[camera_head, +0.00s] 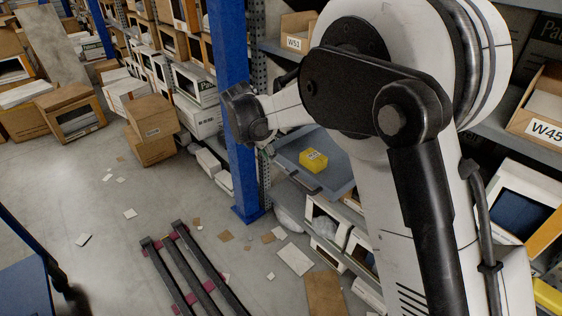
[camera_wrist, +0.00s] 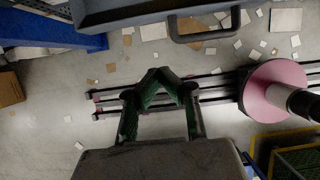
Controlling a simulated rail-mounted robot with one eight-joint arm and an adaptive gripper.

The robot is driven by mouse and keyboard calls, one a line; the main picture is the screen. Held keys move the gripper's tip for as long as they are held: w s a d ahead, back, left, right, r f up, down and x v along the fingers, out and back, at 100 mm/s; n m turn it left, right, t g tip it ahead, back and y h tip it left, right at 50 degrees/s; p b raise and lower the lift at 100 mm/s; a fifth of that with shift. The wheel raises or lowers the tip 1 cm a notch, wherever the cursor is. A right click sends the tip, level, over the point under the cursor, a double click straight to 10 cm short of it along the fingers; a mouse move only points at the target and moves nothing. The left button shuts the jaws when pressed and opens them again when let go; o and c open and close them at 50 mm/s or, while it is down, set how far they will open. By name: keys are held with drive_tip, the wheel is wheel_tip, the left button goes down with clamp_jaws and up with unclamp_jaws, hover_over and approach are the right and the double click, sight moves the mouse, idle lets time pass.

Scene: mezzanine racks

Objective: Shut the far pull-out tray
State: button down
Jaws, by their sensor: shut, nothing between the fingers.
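The pull-out tray (camera_head: 338,177) is a grey-blue shallow tray that sticks out from the rack, left of my arm in the head view. A yellow box (camera_head: 313,160) sits in it. Its front handle bar shows at its near-left edge. In the wrist view the tray (camera_wrist: 130,12) crosses the top, with its dark looped handle (camera_wrist: 206,36) facing down the picture. My gripper (camera_wrist: 166,78) is shut and empty, its green-padded fingers together below the handle in that picture, apart from it. In the head view my wrist partly hides the fingers beside the tray.
A blue rack post (camera_head: 236,120) stands just left of the tray; its foot (camera_wrist: 60,35) shows in the wrist view. Boxes fill the shelves around and below. Dark rails (camera_head: 195,270) run along the floor, with scattered papers. The floor at left is mostly clear.

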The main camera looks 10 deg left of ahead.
sight(288, 167)
drive_tip(key=shift+w+d+f, duration=0.8)
drive_tip(key=shift+w+f, duration=0.2)
drive_tip(key=shift+f, duration=0.45)
drive_tip(key=shift+w+d+f, duration=0.75)
drive_tip(key=shift+w+f, duration=0.2)
drive_tip(key=shift+f, duration=0.5)
drive_tip(key=shift+w+d+f, duration=0.8)
drive_tip(key=shift+w+f, duration=0.2)
drive_tip(key=shift+f, duration=0.45)
drive_tip(key=shift+w+d, duration=0.1)
drive_tip(key=w+d+b, duration=0.1)
drive_tip(key=w+d, duration=0.4)
drive_tip(key=w, duration=0.1)
drive_tip(key=w+d+b, duration=0.1)
drive_tip(key=w+d, duration=0.4)
drive_tip(key=w, duration=0.2)
drive_tip(key=w+d+b, duration=0.1)
drive_tip(key=w+d, duration=0.4)
drive_tip(key=w, duration=0.1)
drive_tip(key=shift+w+d+b, duration=0.1)
drive_tip(key=shift+w+b, duration=0.1)
drive_tip(key=shift+b, duration=0.2)
drive_tip(key=shift+w+d+r, duration=0.1)
drive_tip(key=shift+w+d, duration=0.15)
drive_tip(key=shift+w, duration=0.05)
drive_tip(key=shift+d, duration=0.1)
